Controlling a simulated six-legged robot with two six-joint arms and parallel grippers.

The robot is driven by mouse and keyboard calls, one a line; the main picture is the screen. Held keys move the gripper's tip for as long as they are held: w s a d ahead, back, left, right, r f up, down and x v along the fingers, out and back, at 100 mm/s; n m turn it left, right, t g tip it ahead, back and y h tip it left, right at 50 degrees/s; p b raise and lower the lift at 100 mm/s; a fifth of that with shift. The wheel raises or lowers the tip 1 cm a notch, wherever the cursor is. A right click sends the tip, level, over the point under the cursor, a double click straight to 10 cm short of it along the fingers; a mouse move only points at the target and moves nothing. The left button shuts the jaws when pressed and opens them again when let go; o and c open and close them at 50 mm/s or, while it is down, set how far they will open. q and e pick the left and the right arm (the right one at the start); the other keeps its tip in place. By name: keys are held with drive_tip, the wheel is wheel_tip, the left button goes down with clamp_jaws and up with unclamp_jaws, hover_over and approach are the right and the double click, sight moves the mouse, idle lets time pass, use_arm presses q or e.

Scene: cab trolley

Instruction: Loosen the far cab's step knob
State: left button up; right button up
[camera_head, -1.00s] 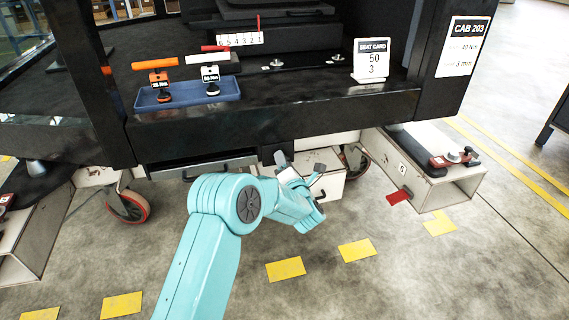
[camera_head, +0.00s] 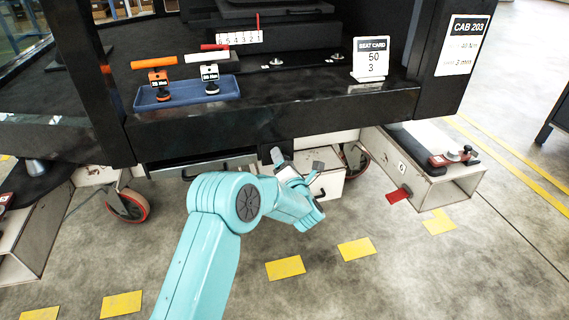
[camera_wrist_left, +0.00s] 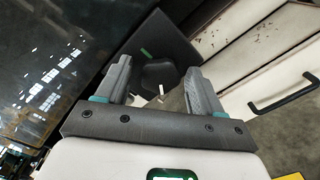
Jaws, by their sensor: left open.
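In the left wrist view a dark rounded knob (camera_wrist_left: 158,74) shows on a dark panel (camera_wrist_left: 160,38) with a small green mark beside it. My left gripper (camera_wrist_left: 160,75) is open, with one finger on either side of the knob in the picture. I cannot tell whether the fingers touch it or how much depth lies between. In the head view my left gripper (camera_head: 298,161) is under the front edge of the black cab (camera_head: 270,118), marked CAB 203. The knob is hard to make out there. My right gripper is not in view.
A blue tray (camera_head: 220,95) with two torque tools lies on the cab ledge, near a seat card (camera_head: 371,58). White trolley beams (camera_head: 453,187) and a caster wheel (camera_head: 128,207) stand below. The floor in front is clear with yellow marks.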

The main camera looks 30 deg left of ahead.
use_arm(q)
drive_tip(key=v, duration=1.6)
drive_tip(key=shift+s, duration=0.15)
drive_tip(key=shift+d, duration=0.1)
